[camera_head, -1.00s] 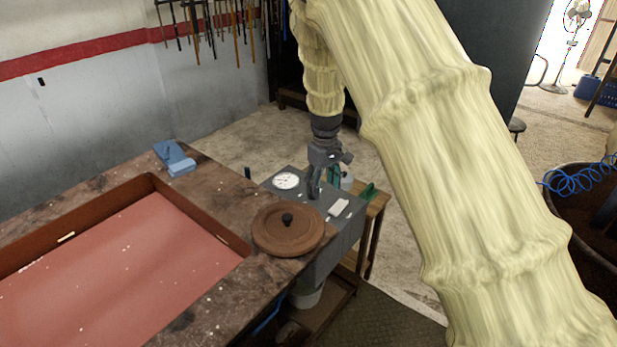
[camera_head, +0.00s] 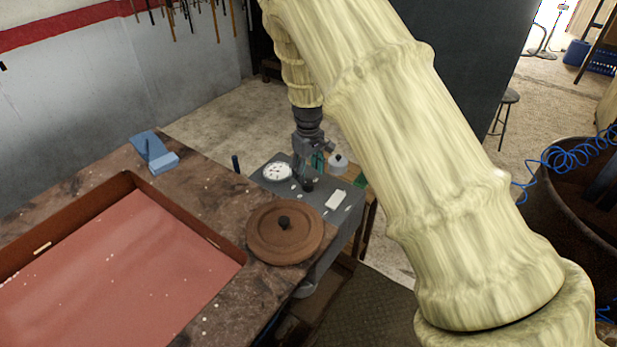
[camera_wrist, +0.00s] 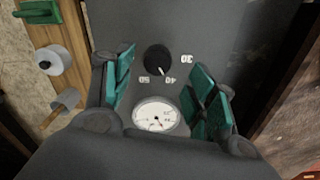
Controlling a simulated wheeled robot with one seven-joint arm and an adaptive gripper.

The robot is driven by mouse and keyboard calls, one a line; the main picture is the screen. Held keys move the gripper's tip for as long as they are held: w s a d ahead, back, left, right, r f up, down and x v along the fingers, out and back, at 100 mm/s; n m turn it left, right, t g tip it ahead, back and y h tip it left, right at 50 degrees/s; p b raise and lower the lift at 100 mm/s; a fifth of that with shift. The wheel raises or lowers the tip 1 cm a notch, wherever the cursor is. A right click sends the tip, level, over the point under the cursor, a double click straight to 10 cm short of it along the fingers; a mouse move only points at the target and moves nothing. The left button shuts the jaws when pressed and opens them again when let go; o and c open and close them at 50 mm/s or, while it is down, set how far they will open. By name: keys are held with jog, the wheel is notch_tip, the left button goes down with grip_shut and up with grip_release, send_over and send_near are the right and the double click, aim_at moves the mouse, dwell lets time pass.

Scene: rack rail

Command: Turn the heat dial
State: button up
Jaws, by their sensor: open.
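The heat dial is a round black knob (camera_wrist: 157,59) with a white pointer line, on a dark grey panel (camera_wrist: 190,22). Numbers 30, 40 and 50 are printed around it, and the pointer lies near 40. In the head view the dark knob (camera_head: 308,185) shows just below my gripper (camera_head: 305,165). In the wrist view my gripper (camera_wrist: 164,85) is open, its green-padded fingers apart on either side of the dial. The fingers do not visibly touch it. A white round gauge (camera_wrist: 157,115) sits beside the dial; it also shows in the head view (camera_head: 277,172).
A brown round lid (camera_head: 285,246) with a black knob lies at the bench corner near the panel. A red-floored tray (camera_head: 110,265) and a blue block (camera_head: 153,152) are on the bench. A white block (camera_head: 335,199) sits on the panel's right side.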

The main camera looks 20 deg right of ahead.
aim_at(308, 182)
jog(key=f, duration=0.1)
jog(key=w+f, duration=0.1)
jog(key=f, duration=0.1)
jog(key=shift+f, duration=0.15)
jog(key=shift+f+p, duration=0.35)
jog(key=shift+s, duration=0.45)
jog(key=shift+w+f, duration=0.35)
jog(key=shift+f, duration=0.2)
jog(key=shift+s+r, duration=0.2)
jog(key=shift+c, duration=1.2)
jog(key=shift+f, duration=0.1)
jog(key=c, duration=0.8)
